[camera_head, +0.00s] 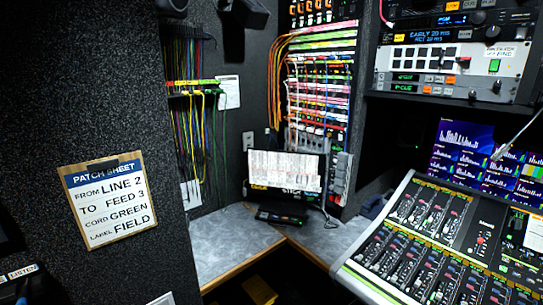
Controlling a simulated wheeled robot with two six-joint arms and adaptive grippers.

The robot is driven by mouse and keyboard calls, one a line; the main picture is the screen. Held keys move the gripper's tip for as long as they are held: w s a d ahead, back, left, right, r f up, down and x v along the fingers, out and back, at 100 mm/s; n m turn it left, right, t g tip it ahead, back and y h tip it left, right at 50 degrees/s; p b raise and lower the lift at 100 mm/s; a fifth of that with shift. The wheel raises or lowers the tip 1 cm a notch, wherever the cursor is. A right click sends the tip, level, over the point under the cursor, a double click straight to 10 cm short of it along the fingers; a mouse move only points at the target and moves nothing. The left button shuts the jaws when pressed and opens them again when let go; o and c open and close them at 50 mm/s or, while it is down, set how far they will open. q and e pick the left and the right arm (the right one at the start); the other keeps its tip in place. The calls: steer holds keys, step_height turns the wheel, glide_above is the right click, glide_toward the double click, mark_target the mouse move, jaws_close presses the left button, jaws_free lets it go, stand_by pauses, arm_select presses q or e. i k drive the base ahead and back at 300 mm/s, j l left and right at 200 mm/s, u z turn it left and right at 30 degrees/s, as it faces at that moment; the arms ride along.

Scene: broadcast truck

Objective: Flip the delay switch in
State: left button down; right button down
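The rack at the upper right holds a black unit whose blue display (432,36) reads "EARLY 20 ms" and, less clearly, a second line of 20 ms. Below it is a silver panel (478,65) with dark square buttons, a lit green button (494,65) and a small handwritten tag (500,50) too small to read for sure. Small knobs and toggles show along these units, but I cannot tell which one is the delay switch or its position. Neither of my grippers is in view.
A mixing console (430,235) fills the lower right below the rack. The patch bay (320,75) has several cords. A patch sheet clipboard (107,200) hangs on the left wall.

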mark_target(521, 32)
steer(key=z, duration=1.4)
steer(key=i+j, duration=0.15)
steer(key=j, duration=0.2)
steer(key=i+j+u, duration=0.1)
steer(key=j, duration=0.3)
steer(key=i+j, duration=0.15)
steer(key=j, duration=0.2)
steer(key=i+j, duration=0.15)
steer(key=j, duration=0.2)
steer(key=u, duration=0.05)
